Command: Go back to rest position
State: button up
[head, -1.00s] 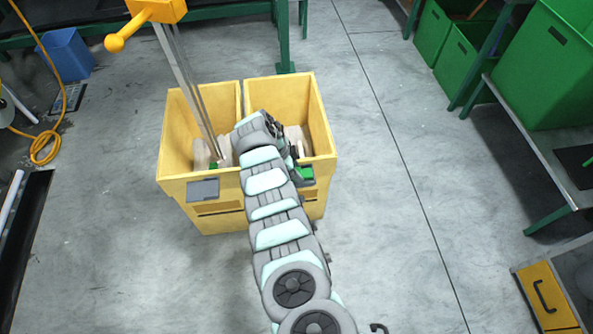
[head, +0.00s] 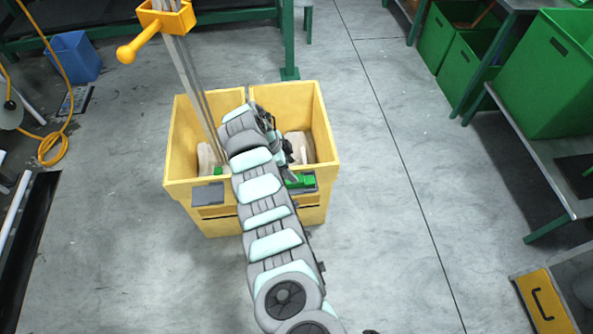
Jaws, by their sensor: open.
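My gripper (head: 284,152) is at the far end of my grey and pale-green arm, above the yellow two-part bin (head: 318,182). It is small and dark in the head view, and the wrist partly covers it. I see nothing held in it. Pale bundles lie in both compartments, one in the left compartment (head: 207,158) and one in the right compartment (head: 299,147). A green piece (head: 300,181) shows at the right compartment's front. My arm hides the bin's middle and part of its contents.
A yellow guide with a handle (head: 165,20) stands over the bin, and pale webbing strands (head: 190,80) run down from it into the left compartment. Green crates (head: 548,75) stand on a rack at right. A blue bin (head: 73,57) is at back left. Floor right of the bin is clear.

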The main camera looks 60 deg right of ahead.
jog(key=v, duration=0.3)
jog(key=shift+f, duration=0.1)
